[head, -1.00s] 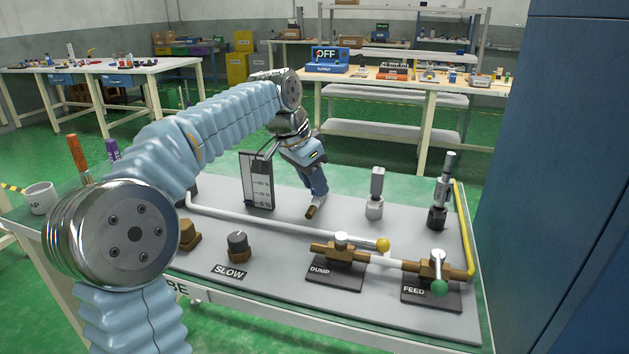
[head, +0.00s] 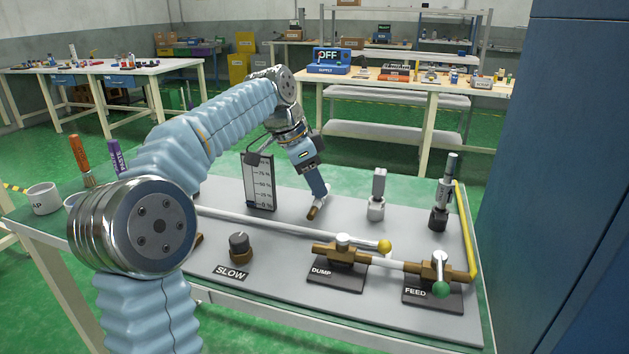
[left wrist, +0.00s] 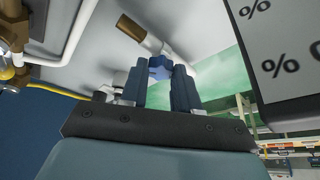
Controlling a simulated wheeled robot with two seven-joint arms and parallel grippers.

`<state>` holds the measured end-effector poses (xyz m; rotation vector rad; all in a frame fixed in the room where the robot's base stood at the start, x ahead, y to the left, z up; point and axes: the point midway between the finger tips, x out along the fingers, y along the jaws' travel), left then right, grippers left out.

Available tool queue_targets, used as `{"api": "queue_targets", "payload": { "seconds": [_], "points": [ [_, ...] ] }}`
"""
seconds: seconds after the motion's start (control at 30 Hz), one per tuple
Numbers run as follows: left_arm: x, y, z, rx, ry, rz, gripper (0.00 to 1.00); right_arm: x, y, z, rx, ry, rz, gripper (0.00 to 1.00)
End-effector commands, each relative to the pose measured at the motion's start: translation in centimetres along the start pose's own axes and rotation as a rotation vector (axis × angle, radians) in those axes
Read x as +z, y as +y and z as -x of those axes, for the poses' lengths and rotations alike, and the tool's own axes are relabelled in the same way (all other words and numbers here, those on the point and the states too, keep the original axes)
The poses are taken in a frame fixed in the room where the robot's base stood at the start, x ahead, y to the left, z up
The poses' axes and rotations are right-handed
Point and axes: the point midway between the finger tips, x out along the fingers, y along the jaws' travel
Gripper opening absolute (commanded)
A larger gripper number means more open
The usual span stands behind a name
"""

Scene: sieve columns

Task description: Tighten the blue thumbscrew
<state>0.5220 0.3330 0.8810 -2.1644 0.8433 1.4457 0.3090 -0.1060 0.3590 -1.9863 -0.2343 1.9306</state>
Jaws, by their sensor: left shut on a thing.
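The blue thumbscrew (left wrist: 160,66) sits between the fingers of my left gripper (left wrist: 159,75) in the left wrist view, by a pale metal tube with a brown end (left wrist: 131,27). In the head view my left gripper (head: 319,194) reaches down to the grey panel, right beside the brown end (head: 316,210). Its fingers are shut on the thumbscrew, which they hide in the head view. My right gripper is not in view.
A percent gauge (head: 260,185) stands close left of the gripper. A grey knob (head: 239,243), the DUMP valve (head: 342,248), the FEED valve (head: 439,268) and two upright metal fittings, one here (head: 377,195), stand on the panel (head: 285,293).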

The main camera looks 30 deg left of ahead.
Motion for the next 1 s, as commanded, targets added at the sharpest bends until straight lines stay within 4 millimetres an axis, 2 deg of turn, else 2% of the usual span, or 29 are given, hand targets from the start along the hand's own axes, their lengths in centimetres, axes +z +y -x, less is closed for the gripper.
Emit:
{"api": "queue_targets", "payload": {
  "seconds": [0.1,0.13,0.3,0.67,0.77,1.0],
  "points": [
    [0.0,0.0,0.0,-0.002,-0.001,0.001,0.0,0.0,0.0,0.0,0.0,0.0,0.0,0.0],
    [0.0,0.0,0.0,-0.002,-0.001,0.001,0.32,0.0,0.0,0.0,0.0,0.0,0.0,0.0],
    [0.0,0.0,0.0,-0.001,-0.001,0.001,0.56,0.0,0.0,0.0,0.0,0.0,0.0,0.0],
    [0.0,-0.1,0.6,-0.002,0.001,0.001,0.56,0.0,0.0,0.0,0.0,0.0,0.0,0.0],
    [0.0,-0.1,2.0,-0.004,0.002,0.001,0.56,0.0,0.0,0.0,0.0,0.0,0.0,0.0],
    [-0.1,-0.1,8.2,-0.006,0.003,0.001,0.56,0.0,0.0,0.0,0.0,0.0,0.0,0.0]
  ]
}}
